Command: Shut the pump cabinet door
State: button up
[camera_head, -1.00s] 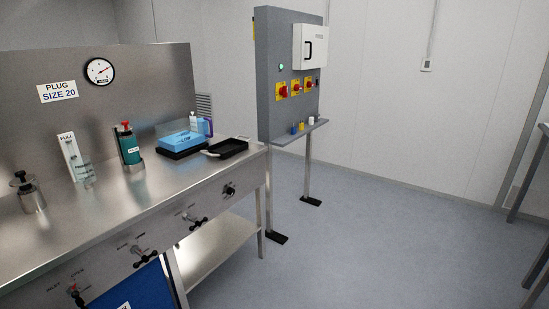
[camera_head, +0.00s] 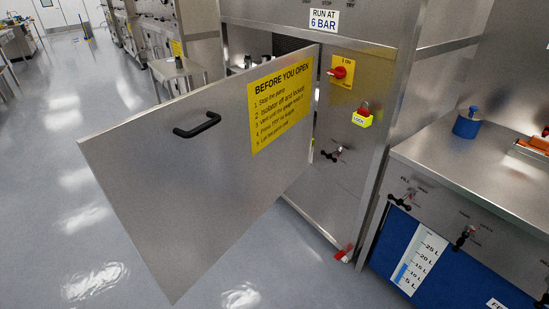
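The pump cabinet door (camera_head: 205,185) stands wide open in the head view, swung out to the left over the floor. It is a plain steel panel with a black handle (camera_head: 197,126) and a yellow "BEFORE YOU OPEN" sign (camera_head: 281,97). Its right edge meets the steel pump cabinet (camera_head: 345,185). The cabinet front carries a red rotary switch (camera_head: 339,72) on a yellow plate and a padlock with a yellow tag (camera_head: 361,117). Most of the cabinet's inside is hidden behind the door. My gripper is not in view.
A steel bench (camera_head: 480,180) with a blue tank front and small valves stands right of the cabinet. A red-and-white item (camera_head: 344,254) sits at the cabinet's foot. A small steel table (camera_head: 178,72) stands behind the door. The floor (camera_head: 70,200) at left is clear.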

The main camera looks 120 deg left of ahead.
aim_at(184, 177)
jog(key=u, duration=3.45)
jog(key=i, duration=0.55)
jog(key=u, duration=1.05)
jog(key=k, duration=0.7)
